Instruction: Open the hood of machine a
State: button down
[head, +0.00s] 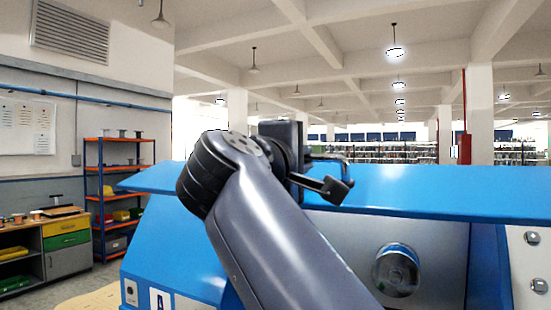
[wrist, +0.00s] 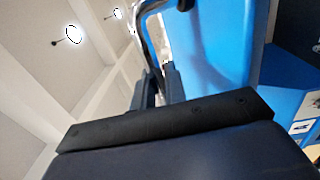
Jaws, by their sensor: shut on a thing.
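The hood (head: 430,190) of the blue machine is a wide blue panel, raised and seen nearly edge-on in the head view. Its blue face also fills the upper right of the wrist view (wrist: 215,50). A thin metal handle (wrist: 143,22) runs along the hood's edge and also shows in the head view (head: 345,160). My gripper (head: 322,172) is at the handle, shut on it; its dark fingers show in the wrist view (wrist: 158,85). The exact contact is partly hidden. Below the hood, the machine's grey front shows a round metal pulley (head: 397,270).
My arm covers the middle of the head view and part of the machine. A shelf rack (head: 118,195) and a workbench (head: 45,245) stand at the left, apart from the machine. A grey panel with round knobs (head: 533,238) is at the right edge.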

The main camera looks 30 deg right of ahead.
jog(key=c, duration=1.5)
grip_release()
jog(key=shift+c, duration=0.2)
jog(key=shift+s+a+f, duration=0.1)
jog(key=shift+s+a, duration=0.25)
jog(key=shift+a, duration=0.2)
jog(key=b+v, duration=0.2)
jog(key=v, duration=0.7)
jog(key=shift+s+a, duration=0.15)
jog(key=shift+s, duration=0.1)
